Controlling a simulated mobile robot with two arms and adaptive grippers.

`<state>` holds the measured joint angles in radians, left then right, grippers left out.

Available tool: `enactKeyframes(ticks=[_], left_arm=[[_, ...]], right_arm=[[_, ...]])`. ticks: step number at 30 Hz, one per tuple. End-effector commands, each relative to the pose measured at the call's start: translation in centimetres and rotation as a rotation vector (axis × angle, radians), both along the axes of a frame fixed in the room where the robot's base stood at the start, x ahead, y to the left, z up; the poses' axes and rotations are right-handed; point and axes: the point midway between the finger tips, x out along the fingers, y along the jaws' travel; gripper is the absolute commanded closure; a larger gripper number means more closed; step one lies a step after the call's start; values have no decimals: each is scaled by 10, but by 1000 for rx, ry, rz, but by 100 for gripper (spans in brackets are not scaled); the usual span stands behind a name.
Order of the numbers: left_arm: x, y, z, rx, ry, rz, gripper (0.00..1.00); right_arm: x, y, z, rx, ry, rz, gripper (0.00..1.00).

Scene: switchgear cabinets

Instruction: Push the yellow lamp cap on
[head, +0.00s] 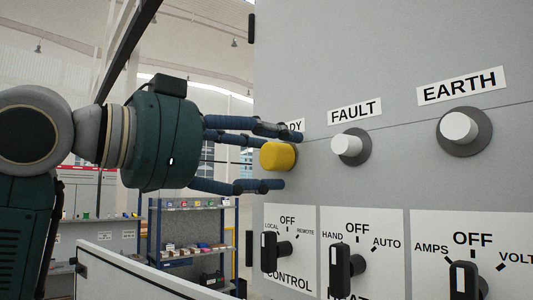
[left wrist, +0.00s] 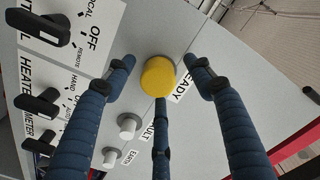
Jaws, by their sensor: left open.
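The yellow lamp cap (head: 278,156) is at the READY position on the grey cabinet front, left of the FAULT lamp (head: 350,146). It also shows near the middle of the left wrist view (left wrist: 158,76). I cannot tell whether it is fully seated, since its base is hidden. My left gripper (head: 284,160) is open, its blue fingers pointing at the panel. In the left wrist view the fingers are spread around the cap, with visible gaps at the sides. The READY label (head: 293,126) is partly covered by a finger. My right gripper is not in view.
The white EARTH lamp (head: 459,128) is further right. Below are the LOCAL/REMOTE knob (head: 269,251), the HAND/AUTO knob (head: 341,265) and the AMPS/VOLTS knob (head: 465,280), all projecting from the panel. A shelf rack (head: 193,232) stands in the background. A pale panel edge (head: 140,275) lies lower left.

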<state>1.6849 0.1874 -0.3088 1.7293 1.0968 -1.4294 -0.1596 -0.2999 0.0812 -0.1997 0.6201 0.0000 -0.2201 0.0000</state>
Motion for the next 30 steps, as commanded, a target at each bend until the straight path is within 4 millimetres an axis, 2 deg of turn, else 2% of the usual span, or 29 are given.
enactKeyframes(ticks=[7, 15, 21, 30], left_arm=[[-8, 12, 1, -1, -1, 2, 46], [-41, 59, 1, -2, -3, 4, 46], [-62, 86, 1, -1, -2, 2, 46], [-71, 97, 0, 0, 0, 0, 46]], right_arm=[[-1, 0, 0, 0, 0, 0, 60], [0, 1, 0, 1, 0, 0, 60], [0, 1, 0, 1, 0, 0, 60], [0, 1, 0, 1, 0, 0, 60]])
